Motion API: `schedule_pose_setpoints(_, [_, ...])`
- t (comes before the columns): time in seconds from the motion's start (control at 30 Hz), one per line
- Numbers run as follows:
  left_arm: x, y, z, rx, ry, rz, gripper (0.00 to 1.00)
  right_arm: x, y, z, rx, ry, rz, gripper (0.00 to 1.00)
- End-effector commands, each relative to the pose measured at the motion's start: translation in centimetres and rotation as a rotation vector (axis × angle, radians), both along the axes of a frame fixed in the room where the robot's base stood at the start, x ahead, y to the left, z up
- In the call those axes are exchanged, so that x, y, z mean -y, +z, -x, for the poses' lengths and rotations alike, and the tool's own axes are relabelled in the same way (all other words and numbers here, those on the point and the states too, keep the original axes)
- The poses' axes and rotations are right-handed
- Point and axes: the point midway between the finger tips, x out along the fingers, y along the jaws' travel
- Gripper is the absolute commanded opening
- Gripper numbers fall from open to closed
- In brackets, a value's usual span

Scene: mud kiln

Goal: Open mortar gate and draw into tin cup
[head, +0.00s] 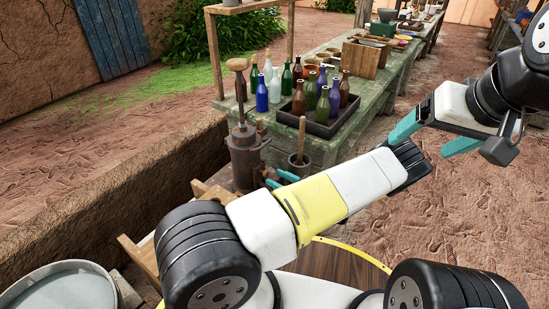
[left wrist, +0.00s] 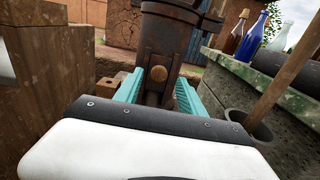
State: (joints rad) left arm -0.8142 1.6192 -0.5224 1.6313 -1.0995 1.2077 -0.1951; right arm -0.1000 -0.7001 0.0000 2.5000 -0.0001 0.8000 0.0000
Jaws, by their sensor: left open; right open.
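A rusty dark cylinder (head: 245,155) with a plunger handle on top stands left of the bottle table; it may be the mortar vessel. In the left wrist view its lower part (left wrist: 160,45) rises straight ahead, between my open teal fingers. My left gripper (head: 277,179) is at the foot of the cylinder's right side, partly hidden by my arm; its fingers (left wrist: 158,92) appear empty. I cannot tell whether they touch the metal. My right gripper (head: 418,148) is open and empty, right of the left wrist. I cannot make out the gate or a tin cup.
A dark pot with a wooden stick (head: 299,160) stands right of the cylinder. A green table (head: 375,95) holds a tray of bottles (head: 310,124), loose bottles and a wooden box (head: 361,58). A pale basin (head: 65,290) is lower left. Ground at right is clear.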

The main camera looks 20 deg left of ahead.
Motion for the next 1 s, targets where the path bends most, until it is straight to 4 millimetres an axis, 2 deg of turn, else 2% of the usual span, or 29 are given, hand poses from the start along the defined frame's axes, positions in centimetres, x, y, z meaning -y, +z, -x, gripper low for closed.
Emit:
schedule_pose_setpoints(0.1, [-2.1, 0.0, -0.7, 0.000, 0.003, 0.000, 0.47, 0.0, 0.0, 0.0, 0.000, 0.000, 0.000, 0.82])
schedule_pose_setpoints(0.3, [-4.4, -0.1, -1.5, 0.000, 0.002, 0.001, 0.47, 0.0, 0.0, 0.0, 0.000, 0.000, 0.000, 0.82])
schedule_pose_setpoints(0.67, [-5.1, -0.1, -1.8, 0.000, 0.002, 0.002, 0.47, 0.0, 0.0, 0.0, 0.000, 0.000, 0.000, 0.82])
schedule_pose_setpoints(0.77, [-5.1, -0.1, -1.8, 0.000, 0.002, 0.002, 0.32, 0.0, 0.0, 0.0, 0.000, 0.000, 0.000, 0.82])
schedule_pose_setpoints(0.9, [-5.1, -0.1, -1.8, 0.000, 0.002, 0.003, 0.04, 0.0, 0.0, 0.0, 0.000, 0.000, 0.000, 0.82])
schedule_pose_setpoints(0.93, [-5.1, -0.1, -1.8, 0.000, 0.002, 0.002, 0.00, 0.0, 0.0, 0.0, 0.000, 0.000, 0.000, 0.82])
schedule_pose_setpoints(1.0, [-5.1, -0.1, -1.8, 0.000, 0.002, 0.003, 0.00, 0.0, 0.0, 0.0, 0.000, 0.000, 0.000, 0.82])
